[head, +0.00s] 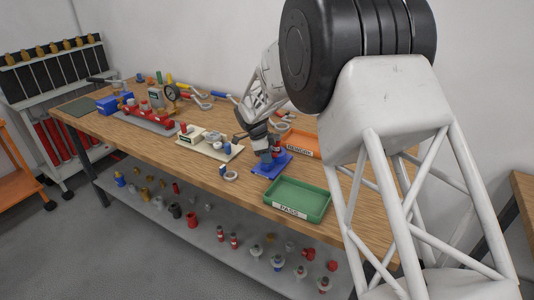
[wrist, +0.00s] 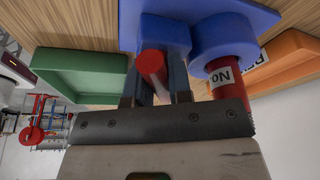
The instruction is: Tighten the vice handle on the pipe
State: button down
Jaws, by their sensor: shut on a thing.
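The blue vice (head: 271,165) stands near the front edge of the bench, and in the wrist view its blue body (wrist: 208,22) fills the top. A red pipe (wrist: 228,88) with a white label sits in the vice's round blue holder, right of my fingers. My gripper (wrist: 156,76) points at the vice, its two dark fingers either side of the red-ended vice handle (wrist: 151,62), shut on it. In the head view my gripper (head: 265,148) is over the vice and hides part of it, so the handle cannot be made out there.
A green PASS tray (head: 298,199) lies just right of the vice at the bench's front; an orange tray (head: 298,143) lies behind. A white board with parts (head: 212,145) and a red manifold (head: 147,116) are farther left. A lower shelf (head: 205,222) holds several fittings.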

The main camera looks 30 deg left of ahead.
jog(key=shift+m+g, duration=0.3)
jog(key=shift+m, duration=1)
jog(key=c, duration=1)
grip_release()
jog(key=shift+o, duration=0.2)
jog(key=shift+r, duration=0.1)
jog(key=shift+v, duration=2.95)
jog(key=shift+a, duration=0.1)
jog(key=shift+c, duration=0.2)
